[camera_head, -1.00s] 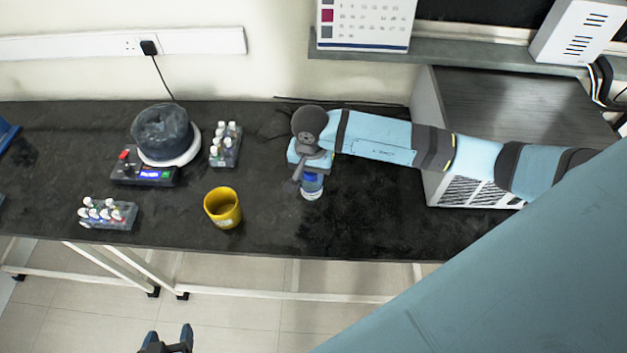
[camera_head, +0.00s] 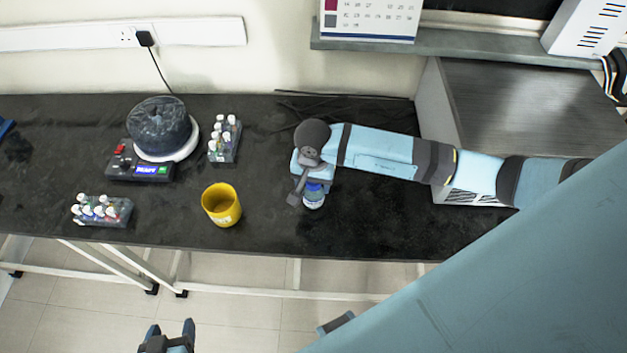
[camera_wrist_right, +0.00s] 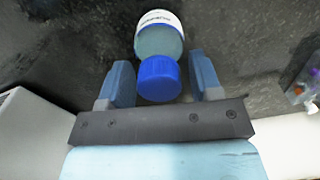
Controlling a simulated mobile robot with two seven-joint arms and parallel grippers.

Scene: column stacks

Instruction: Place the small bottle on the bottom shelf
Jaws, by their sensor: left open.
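The small bottle (camera_head: 314,197), with a blue cap and a white label, stands on the black bench near its front edge. It also shows in the right wrist view (camera_wrist_right: 160,42). My right gripper (camera_head: 304,184) is at the bottle's top. In the right wrist view its two fingers (camera_wrist_right: 163,82) are on either side of the blue cap, with a narrow gap at the right finger, so it looks open. My left gripper (camera_head: 170,328) is open and empty, low in the head view in front of the bench. I cannot make out a bottom shelf.
A yellow mug (camera_head: 221,206) stands left of the bottle. Two vial racks (camera_head: 225,143) (camera_head: 103,211) and a scale-like device (camera_head: 140,168) bearing a dark round vessel (camera_head: 160,125) are further left. A large grey box (camera_head: 530,95) stands at right. Bench right of the bottle is clear.

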